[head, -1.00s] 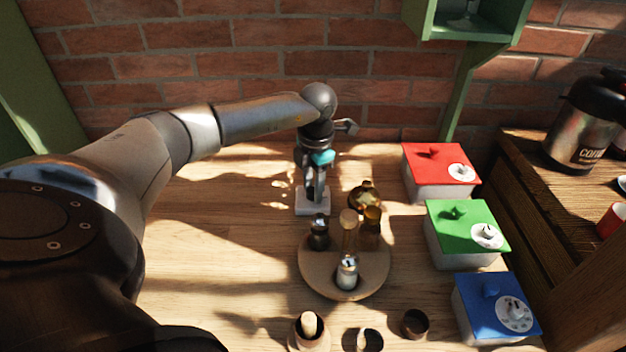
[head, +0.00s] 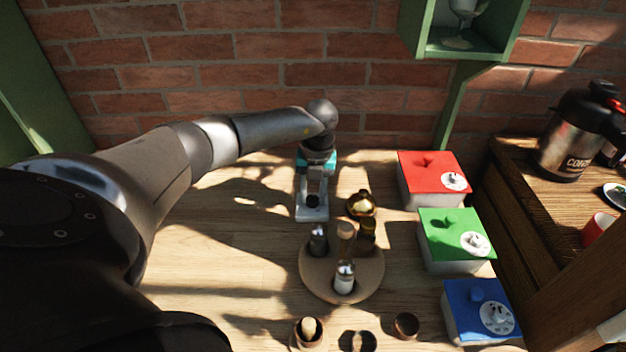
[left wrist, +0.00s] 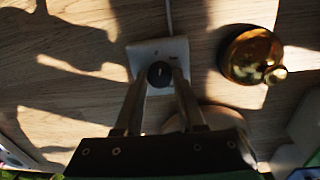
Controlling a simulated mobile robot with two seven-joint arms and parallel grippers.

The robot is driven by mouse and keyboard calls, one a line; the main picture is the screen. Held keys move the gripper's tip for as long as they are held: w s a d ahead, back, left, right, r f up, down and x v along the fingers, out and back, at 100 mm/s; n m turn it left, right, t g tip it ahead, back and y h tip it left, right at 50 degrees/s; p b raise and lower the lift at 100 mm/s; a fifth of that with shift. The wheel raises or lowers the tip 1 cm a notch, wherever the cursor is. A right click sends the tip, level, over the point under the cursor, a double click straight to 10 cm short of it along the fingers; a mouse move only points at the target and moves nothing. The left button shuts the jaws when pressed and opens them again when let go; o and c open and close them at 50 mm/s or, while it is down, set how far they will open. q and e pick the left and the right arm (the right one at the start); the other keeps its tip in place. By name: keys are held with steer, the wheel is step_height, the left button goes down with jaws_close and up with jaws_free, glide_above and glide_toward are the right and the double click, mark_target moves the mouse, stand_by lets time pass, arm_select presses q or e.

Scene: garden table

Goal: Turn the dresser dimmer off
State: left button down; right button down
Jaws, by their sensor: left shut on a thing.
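The dimmer is a small white box (left wrist: 143,52) with a round dark knob (left wrist: 160,74) on top, lying on the wooden table, with a cord running up from it in the left wrist view. In the head view the white box (head: 312,213) sits behind the round wooden tray. My left gripper (head: 313,197) comes down from above on the dimmer. In the left wrist view its two fingers (left wrist: 160,82) are on either side of the knob and shut on it. The knob shows a light mark, but its setting is too small to read. My right gripper is not in view.
A round wooden tray (head: 316,287) with shakers and bottles stands just in front of the dimmer. Red (head: 428,172), green (head: 445,228) and blue (head: 470,300) lidded boxes line the right. The table's left is clear.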

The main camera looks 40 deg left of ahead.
mark_target(317, 198)
arm_select(q)
steer(key=shift+r+n+p, duration=0.1)
steer(key=shift+n+p, duration=0.4)
steer(key=shift+n, duration=0.7)
steer(key=c, duration=0.5)
jaws_free()
step_height(317, 198, up, 15)
steer(key=p, duration=0.1)
steer(key=shift+w+d, duration=0.25)
steer(key=shift+w, duration=0.1)
